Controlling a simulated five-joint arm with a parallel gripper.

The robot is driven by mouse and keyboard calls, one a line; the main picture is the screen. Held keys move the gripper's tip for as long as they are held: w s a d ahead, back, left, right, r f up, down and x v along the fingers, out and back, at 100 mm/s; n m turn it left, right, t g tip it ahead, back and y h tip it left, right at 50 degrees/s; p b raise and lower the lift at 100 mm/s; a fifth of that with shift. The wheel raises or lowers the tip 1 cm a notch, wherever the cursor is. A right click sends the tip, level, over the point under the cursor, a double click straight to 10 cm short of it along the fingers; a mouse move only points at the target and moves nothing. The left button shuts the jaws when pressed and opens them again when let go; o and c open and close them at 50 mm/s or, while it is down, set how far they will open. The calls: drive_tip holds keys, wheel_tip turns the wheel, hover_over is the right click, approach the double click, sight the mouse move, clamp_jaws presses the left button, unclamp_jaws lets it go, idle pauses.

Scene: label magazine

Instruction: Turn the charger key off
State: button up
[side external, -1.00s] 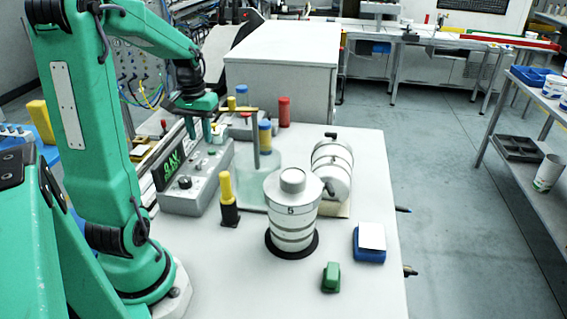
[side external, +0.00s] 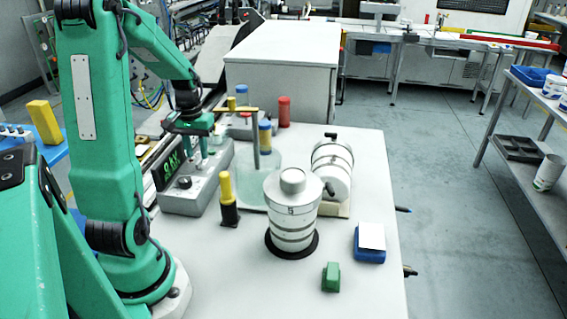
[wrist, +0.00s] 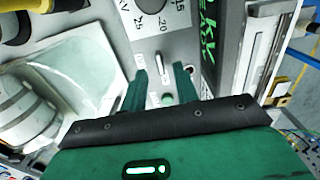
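I cannot tell for certain which part is the key. My gripper (side external: 195,155) is over the back part of the charger, pointing down. In the wrist view my gripper (wrist: 161,80) is open, its two green fingers apart on either side of these small parts, with nothing held. Contact cannot be judged.
A yellow-topped black post (side external: 228,195) stands right of the charger. A white canister (side external: 290,205) and a tilted canister (side external: 333,170) stand farther right.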

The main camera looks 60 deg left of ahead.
sight(199, 164)
drive_tip(key=shift+f, duration=1.4)
clamp_jaws()
